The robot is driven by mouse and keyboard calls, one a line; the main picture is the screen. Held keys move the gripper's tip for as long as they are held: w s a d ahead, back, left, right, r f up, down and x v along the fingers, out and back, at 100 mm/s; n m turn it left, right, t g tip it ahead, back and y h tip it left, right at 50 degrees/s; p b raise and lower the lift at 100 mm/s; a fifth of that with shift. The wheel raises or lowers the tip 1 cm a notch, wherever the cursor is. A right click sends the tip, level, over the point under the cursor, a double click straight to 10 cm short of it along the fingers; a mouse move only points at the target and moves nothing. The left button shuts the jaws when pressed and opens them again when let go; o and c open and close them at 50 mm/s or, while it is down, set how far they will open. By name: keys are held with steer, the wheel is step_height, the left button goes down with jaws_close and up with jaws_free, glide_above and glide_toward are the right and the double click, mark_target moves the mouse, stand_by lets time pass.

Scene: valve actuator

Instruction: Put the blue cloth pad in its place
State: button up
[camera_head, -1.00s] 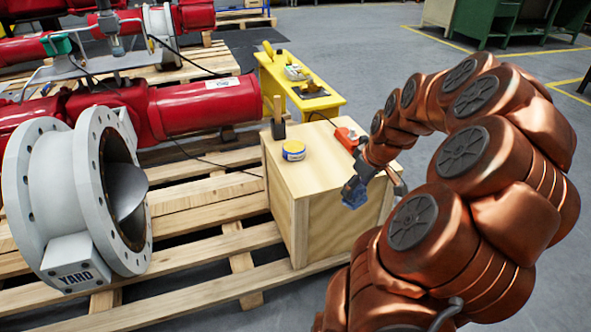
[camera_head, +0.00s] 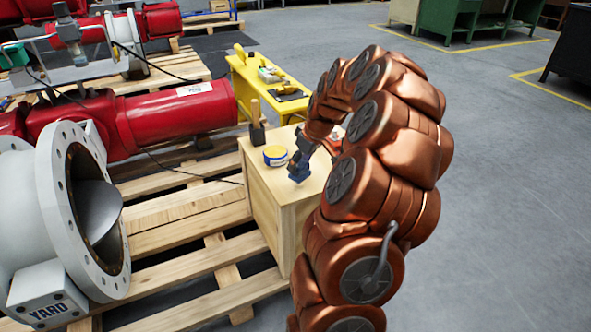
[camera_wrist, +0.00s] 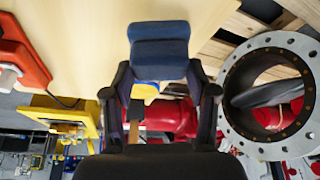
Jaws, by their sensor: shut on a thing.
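The blue cloth pad (camera_head: 299,172) is held in my gripper (camera_head: 303,150), above or near the right part of the wooden crate's top (camera_head: 262,172). In the wrist view the dark blue pad (camera_wrist: 159,50) is between the two black fingers of my gripper (camera_wrist: 160,82), which are shut on it. The pad looks like a folded block with a crease across it. I cannot tell whether it touches the crate top. A yellow and blue tin (camera_head: 276,155) stands on the crate just left of the pad; it is partly hidden behind the pad in the wrist view.
A dark brush with a wooden handle (camera_head: 257,128) stands at the crate's back left. A red-orange tool (camera_wrist: 22,55) lies on the crate, mostly hidden by my arm in the head view.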

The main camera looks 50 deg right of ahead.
steer(key=shift+w+d+f, duration=0.1)
steer(key=shift+w+d, duration=0.1)
steer(key=shift+w, duration=0.9)
steer(key=shift+f+b, duration=0.65)
steer(key=shift+f, duration=1.1)
steer(key=o, duration=1)
steer(key=shift+r, duration=0.1)
